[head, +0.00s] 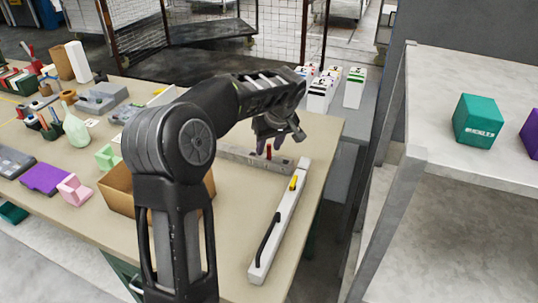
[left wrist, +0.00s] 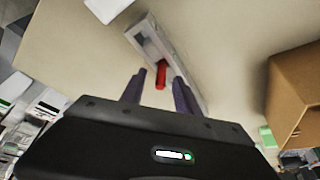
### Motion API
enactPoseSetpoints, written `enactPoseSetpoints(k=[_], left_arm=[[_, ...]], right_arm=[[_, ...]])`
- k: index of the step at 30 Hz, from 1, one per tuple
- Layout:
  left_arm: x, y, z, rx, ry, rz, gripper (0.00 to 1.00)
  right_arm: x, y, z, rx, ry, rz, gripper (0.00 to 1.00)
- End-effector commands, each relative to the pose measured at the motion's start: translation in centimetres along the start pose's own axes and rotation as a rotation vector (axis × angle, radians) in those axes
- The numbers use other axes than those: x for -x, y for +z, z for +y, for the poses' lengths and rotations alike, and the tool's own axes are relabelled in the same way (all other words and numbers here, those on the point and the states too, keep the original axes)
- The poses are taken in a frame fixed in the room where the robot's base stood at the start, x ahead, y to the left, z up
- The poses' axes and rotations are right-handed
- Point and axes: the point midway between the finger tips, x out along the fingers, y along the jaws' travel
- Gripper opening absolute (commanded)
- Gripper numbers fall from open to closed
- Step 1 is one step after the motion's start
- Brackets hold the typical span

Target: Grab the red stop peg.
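The red stop peg (head: 269,151) stands upright in a grey bar (head: 236,154) that lies on the table's right part. My left gripper (head: 279,141) is above the bar, close to the peg. In the left wrist view the red stop peg (left wrist: 161,75) shows between the two purple-grey fingers of my left gripper (left wrist: 158,88). The fingers are apart, with a gap on each side of the peg. The grey bar (left wrist: 150,38) runs behind it. My right gripper is in neither view.
A long white bar with a yellow piece and black handle (head: 276,225) lies along the table's right edge. A cardboard box (head: 118,188) stands left of it, partly behind my arm. A shelf with a teal box (head: 478,121) stands at right.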

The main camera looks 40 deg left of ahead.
Motion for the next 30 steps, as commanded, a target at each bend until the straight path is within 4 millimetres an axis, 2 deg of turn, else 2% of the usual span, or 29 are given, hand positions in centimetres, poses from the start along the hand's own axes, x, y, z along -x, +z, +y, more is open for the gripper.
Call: enactPoseSetpoints(k=[3,16,30], left_arm=[[0.02,-0.01,0.00,0.000,0.000,0.000,0.36],[0.02,-0.01,0.00,0.000,0.000,0.000,0.01],[0.02,-0.01,0.00,0.000,0.000,0.000,0.00]], right_arm=[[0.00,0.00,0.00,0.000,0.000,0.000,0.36],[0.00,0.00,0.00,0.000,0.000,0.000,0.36],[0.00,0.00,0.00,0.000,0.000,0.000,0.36]])
